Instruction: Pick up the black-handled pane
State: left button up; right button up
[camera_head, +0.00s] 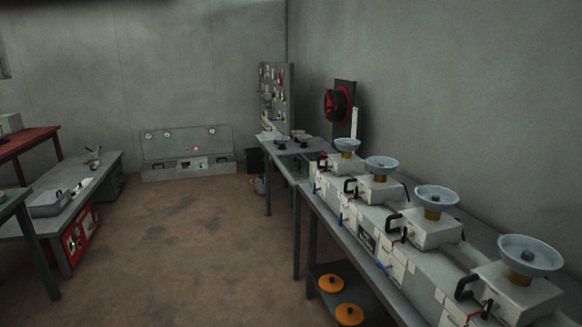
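I cannot tell for certain which thing is the black-handled pane. A flat grey case with a dark handle (49,204) lies on the low grey table at the left. A grey panel unit (187,147) with gauges and small dark handles stands on the floor at the far wall. White units with black handles and round dishes stand in a row on the right bench; the nearest unit (516,292) is at the lower right. Neither of my grippers shows in this view.
The long right bench (312,203) runs along the right wall, with orange round things (330,284) on its lower shelf. A red table (30,139) and a low grey table (83,181) stand at the left. The brown floor (190,240) between them is clear.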

aim_at(299, 167)
jog(key=i+j+u, duration=0.3)
jog(key=i, duration=0.6)
jog(key=i+u, duration=0.35)
jog(key=i, duration=0.55)
jog(key=i+z, duration=0.1)
jog(key=i, duration=1)
jog(key=i+j, duration=0.2)
jog(key=i, duration=0.9)
jog(key=l+z, duration=0.05)
